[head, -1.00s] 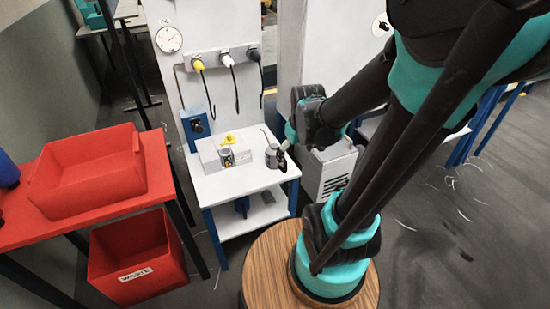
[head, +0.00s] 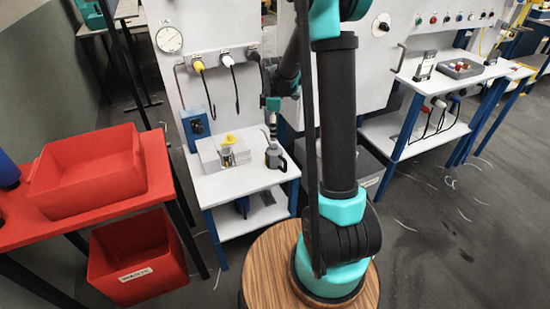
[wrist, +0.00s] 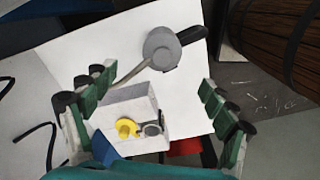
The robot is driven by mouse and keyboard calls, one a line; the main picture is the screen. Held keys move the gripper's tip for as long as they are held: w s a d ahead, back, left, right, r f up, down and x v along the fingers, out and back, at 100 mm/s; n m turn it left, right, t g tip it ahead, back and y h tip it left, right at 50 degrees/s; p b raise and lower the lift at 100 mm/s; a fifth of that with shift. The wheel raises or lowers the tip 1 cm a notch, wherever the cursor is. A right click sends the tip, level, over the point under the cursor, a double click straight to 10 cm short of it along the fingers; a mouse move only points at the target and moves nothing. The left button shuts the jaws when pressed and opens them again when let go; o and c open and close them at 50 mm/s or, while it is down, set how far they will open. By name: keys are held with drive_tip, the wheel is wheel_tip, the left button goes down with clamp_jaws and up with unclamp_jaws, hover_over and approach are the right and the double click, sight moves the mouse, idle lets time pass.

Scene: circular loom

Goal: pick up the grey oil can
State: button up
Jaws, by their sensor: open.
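The grey oil can (head: 273,155) stands upright on the small white table, right of a pale box. In the wrist view the can (wrist: 160,50) is seen from above. Its thin spout points to the lower left and its dark handle to the upper right. My gripper (wrist: 157,80) is open, with a green finger on each side of the picture and nothing between the tips. In the head view my gripper (head: 272,118) hangs just above the can, apart from its body; its fingers are small and hard to make out there.
The pale box (head: 208,156) holds a yellow item (head: 229,139) and a small grey round piece (wrist: 152,129), close beside the can. A panel with plugs and hanging cables (head: 228,62) stands behind. Red bins (head: 92,170) are at the left. The table's front (head: 235,190) is clear.

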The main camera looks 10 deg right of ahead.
sight(274, 147)
wheel_tip(274, 147, down, 9)
drive_tip(key=shift+f, duration=0.2)
drive_tip(key=shift+s+d+f, duration=0.1)
drive_tip(key=shift+s+f, duration=0.05)
drive_tip(key=shift+f, duration=1.4)
drive_tip(key=shift+s+d+f, duration=0.1)
drive_tip(key=shift+f, duration=1.45)
drive_tip(key=c, duration=1.6)
drive_tip(key=shift+o, duration=0.2)
